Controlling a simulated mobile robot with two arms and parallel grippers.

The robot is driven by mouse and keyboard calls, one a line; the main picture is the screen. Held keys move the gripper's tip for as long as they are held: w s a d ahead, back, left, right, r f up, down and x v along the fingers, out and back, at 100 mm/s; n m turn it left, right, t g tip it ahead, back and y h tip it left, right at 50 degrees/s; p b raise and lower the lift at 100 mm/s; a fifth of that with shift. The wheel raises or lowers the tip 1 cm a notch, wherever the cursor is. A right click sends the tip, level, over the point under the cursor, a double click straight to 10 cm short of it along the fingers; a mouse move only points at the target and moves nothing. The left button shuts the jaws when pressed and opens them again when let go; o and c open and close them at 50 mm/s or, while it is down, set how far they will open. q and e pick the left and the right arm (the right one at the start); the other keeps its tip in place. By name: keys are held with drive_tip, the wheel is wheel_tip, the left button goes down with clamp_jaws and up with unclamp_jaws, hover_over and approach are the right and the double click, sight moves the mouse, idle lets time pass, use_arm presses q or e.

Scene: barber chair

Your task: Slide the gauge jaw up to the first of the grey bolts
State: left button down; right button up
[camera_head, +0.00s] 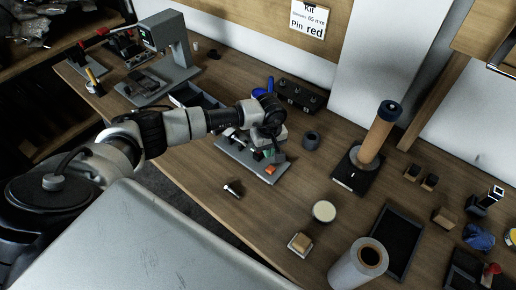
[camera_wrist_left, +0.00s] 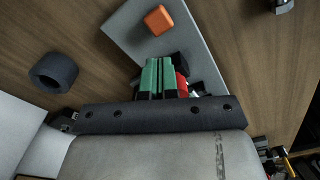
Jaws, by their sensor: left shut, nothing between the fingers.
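My left gripper (camera_head: 266,148) is over a grey plate (camera_head: 238,157), which looks like the gauge base, on the bench. In the left wrist view its green-tipped fingers (camera_wrist_left: 158,72) are together with nothing between them. A red part (camera_wrist_left: 181,84) shows right beside the fingers, and a dark block is next to it. I cannot tell whether the fingers touch the gauge jaw, as the hand hides much of the plate. An orange block (camera_head: 271,169) sits at the plate's near right end and shows in the wrist view (camera_wrist_left: 158,19). A loose grey bolt (camera_head: 232,188) lies in front of the plate.
A dark ring (camera_head: 311,138) stands right of the plate, and a dark block with several holes (camera_head: 300,95) behind it. A cream round tin (camera_head: 324,211), a black tray (camera_head: 397,241) and a brown roller on a stand (camera_head: 377,135) are farther right. The bench around the loose bolt is clear.

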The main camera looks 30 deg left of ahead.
use_arm(q)
drive_tip(key=shift+w+a+b, duration=0.15)
drive_tip(key=shift+a+b, duration=0.3)
drive_tip(key=shift+a, duration=0.8)
drive_tip(key=shift+d, duration=0.15)
idle(0.4)
drive_tip(key=shift+d, duration=0.45)
wheel_tip(320, 180, up, 8)
drive_tip(key=p, duration=0.4)
idle(0.6)
